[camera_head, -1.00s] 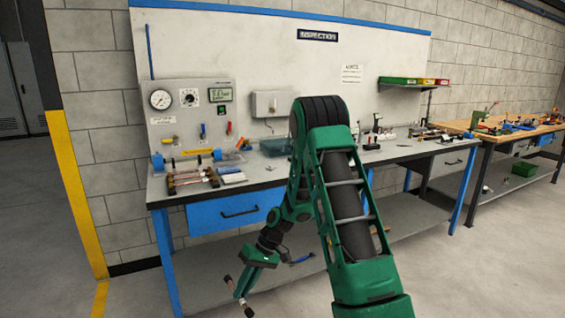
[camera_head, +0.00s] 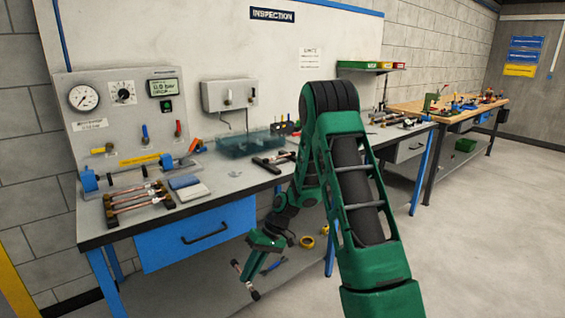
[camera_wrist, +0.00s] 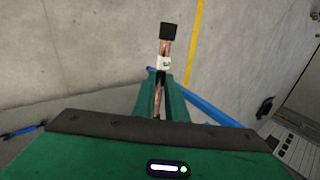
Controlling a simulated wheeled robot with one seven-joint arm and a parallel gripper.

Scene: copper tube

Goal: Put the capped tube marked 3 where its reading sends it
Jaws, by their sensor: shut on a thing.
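My gripper (camera_head: 248,282) hangs low in front of the bench, below its top, shut on a copper tube (camera_head: 239,271). In the wrist view the tube (camera_wrist: 165,48) stands out between the green fingers, with a black cap (camera_wrist: 170,31) and a white label (camera_wrist: 163,63); the mark on it is too small to read. The lower part of the tube is hidden by my gripper. The display (camera_head: 162,87) on the gauge panel seems to read 0.0 bar, with small text above and below it.
The inspection bench (camera_head: 215,188) carries a rack of copper tubes (camera_head: 136,201), a fixture with blue end blocks (camera_head: 89,181), a teal water tank (camera_head: 236,146) and a dark rack (camera_head: 272,163). Coloured bins (camera_head: 370,66) sit on a wall shelf. A wooden-topped bench (camera_head: 412,106) stands farther right. Floor at right is clear.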

